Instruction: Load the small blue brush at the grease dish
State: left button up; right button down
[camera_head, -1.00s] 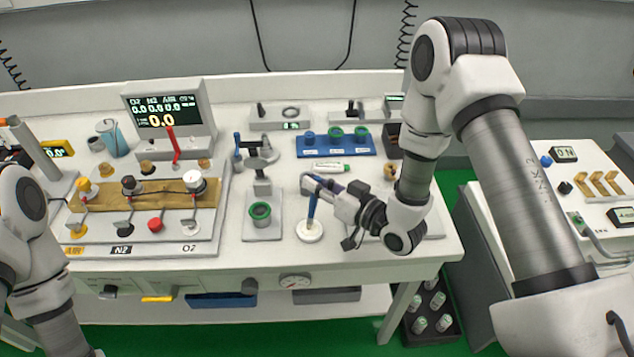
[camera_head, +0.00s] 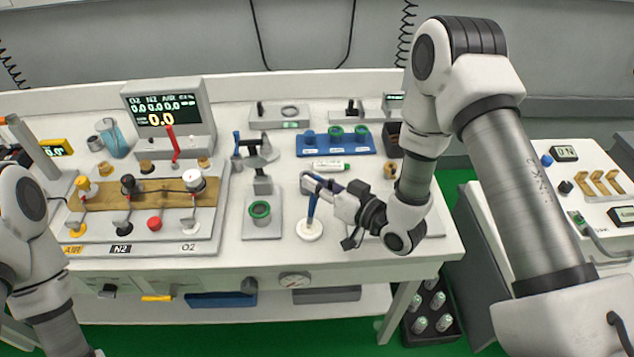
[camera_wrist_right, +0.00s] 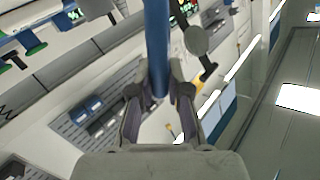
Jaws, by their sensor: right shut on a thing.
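The small blue brush (camera_head: 312,206) stands nearly upright, its lower end at the small round white grease dish (camera_head: 309,230) on the bench. Whether the tip touches the grease cannot be made out. My right gripper (camera_head: 308,182) is shut on the brush's upper part, coming in from the right. In the right wrist view the blue handle (camera_wrist_right: 157,45) runs between the two fingers. My left arm shows at the left edge; its gripper is out of the picture.
Left of the dish stands a grey stand with a green-ringed cup (camera_head: 261,211). Behind are a white tube (camera_head: 331,167) and a blue rack (camera_head: 337,146) with green-ringed parts. A gas panel with a brown manifold (camera_head: 150,192) fills the left. The bench's front edge is close to the dish.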

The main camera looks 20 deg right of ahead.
dwell(0.3)
notch_tip(320, 180, up, 7)
jog(key=p, duration=0.5)
dwell(0.7)
